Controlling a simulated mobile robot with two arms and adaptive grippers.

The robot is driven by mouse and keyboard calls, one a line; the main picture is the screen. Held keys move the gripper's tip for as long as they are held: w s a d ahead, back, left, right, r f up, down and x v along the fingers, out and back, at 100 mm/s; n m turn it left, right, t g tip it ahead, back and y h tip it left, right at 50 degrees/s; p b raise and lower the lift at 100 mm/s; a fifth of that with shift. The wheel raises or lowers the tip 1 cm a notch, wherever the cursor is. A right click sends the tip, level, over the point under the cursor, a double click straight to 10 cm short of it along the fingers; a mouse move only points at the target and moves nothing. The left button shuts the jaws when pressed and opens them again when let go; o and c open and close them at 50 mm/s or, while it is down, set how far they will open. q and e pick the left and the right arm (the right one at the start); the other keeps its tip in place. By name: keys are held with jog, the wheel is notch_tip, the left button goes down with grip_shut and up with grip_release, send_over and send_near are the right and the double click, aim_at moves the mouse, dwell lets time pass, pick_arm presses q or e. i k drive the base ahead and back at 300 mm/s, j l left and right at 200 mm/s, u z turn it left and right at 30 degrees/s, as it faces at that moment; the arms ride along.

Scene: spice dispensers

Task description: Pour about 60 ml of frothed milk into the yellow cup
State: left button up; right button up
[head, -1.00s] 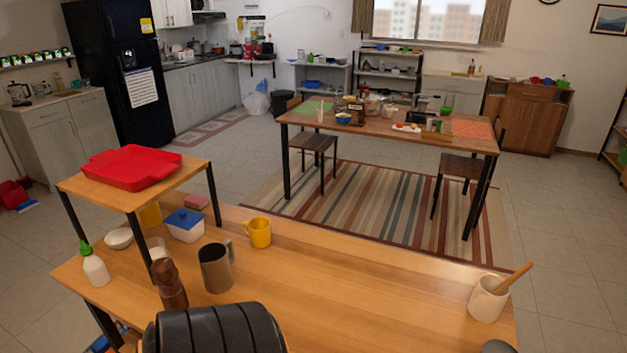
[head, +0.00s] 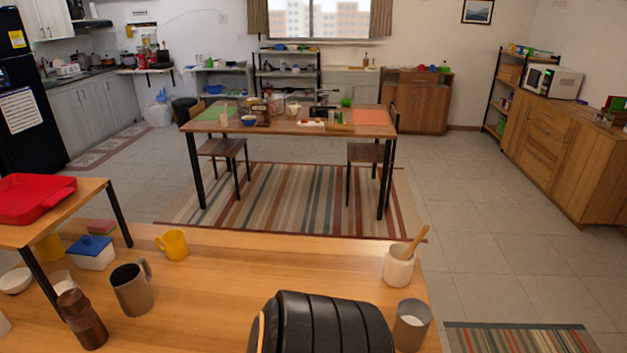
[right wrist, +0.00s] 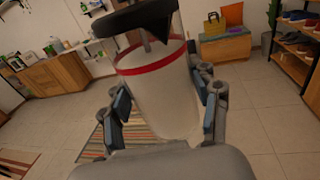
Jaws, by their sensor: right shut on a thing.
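The yellow cup (head: 173,244) stands upright on the wooden table in the head view, with its handle on the left. My right gripper (right wrist: 163,95) is shut on a pale, see-through container (right wrist: 155,100) with a red band near its top and a black part above it. I cannot tell what the container holds. In the head view, a grey cup (head: 411,325) with something white inside stands at the table's right end. I cannot tell if it is the frothed milk. My grippers do not show in the head view.
On the near table (head: 215,290) are a dark mug (head: 131,288), a brown grinder (head: 82,320), a blue-lidded box (head: 91,252) and a white crock (head: 398,266) with a wooden handle. A red tray (head: 35,200) lies on a raised shelf at left. The table's middle is mostly clear.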

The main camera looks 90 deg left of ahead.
aim_at(171, 245)
jog(key=i+l+z, duration=0.15)
jog(key=z, duration=0.15)
jog(key=i+z, duration=0.3)
jog(key=i+u, duration=0.5)
jog(key=i+l+u, duration=0.25)
jog(key=i+u, duration=0.2)
jog(key=i, duration=0.25)
jog(key=i+j+u, duration=0.1)
jog(key=i+u, duration=0.15)
jog(key=u, duration=0.2)
jog(key=i+u, duration=0.55)
jog(key=u, duration=0.3)
jog(key=i+j+u, duration=0.1)
jog(key=i+u, duration=0.35)
jog(key=i+l+u, duration=0.1)
jog(key=i+u, duration=0.35)
jog(key=i, duration=0.15)
jog(key=i+u, duration=0.15)
jog(key=i, duration=1)
jog(key=i+u, duration=0.25)
jog(key=i, duration=0.3)
jog(key=i+l+u, duration=0.25)
jog(key=i, duration=0.3)
jog(key=i+j+u, duration=0.1)
jog(key=i+u, duration=0.5)
jog(key=u, duration=0.25)
jog(key=i+u, duration=0.4)
jog(key=i+j+u, duration=0.15)
jog(key=i+u, duration=0.8)
